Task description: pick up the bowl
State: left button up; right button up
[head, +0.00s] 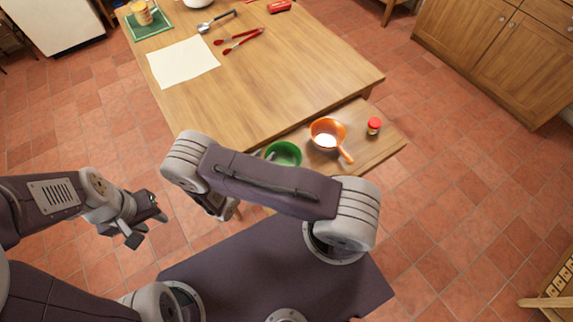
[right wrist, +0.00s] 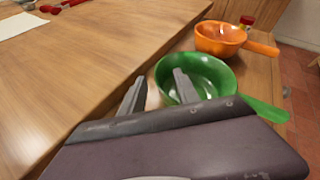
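A green bowl (head: 287,153) with a handle sits on the low wooden side surface; in the head view my right arm hides part of it. It also shows in the right wrist view (right wrist: 205,78). An orange bowl (head: 326,131) with a handle sits just beyond it, also in the right wrist view (right wrist: 220,38). My right gripper (right wrist: 159,86) is open and empty at the green bowl's near left rim. One finger shows left of the rim, the other in front of the bowl's inside; contact cannot be told. My left gripper (head: 146,226) is open and empty above the floor.
A small red-lidded jar (head: 374,126) stands right of the orange bowl.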

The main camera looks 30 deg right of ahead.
aim_at(271, 148)
jog(key=x, duration=0.3)
jog(key=shift+w+d+f, duration=0.15)
jog(key=shift+w+d, duration=0.05)
jog(key=shift+w, duration=0.05)
jog(key=shift+s, duration=0.1)
grip_shut()
dwell(1.0)
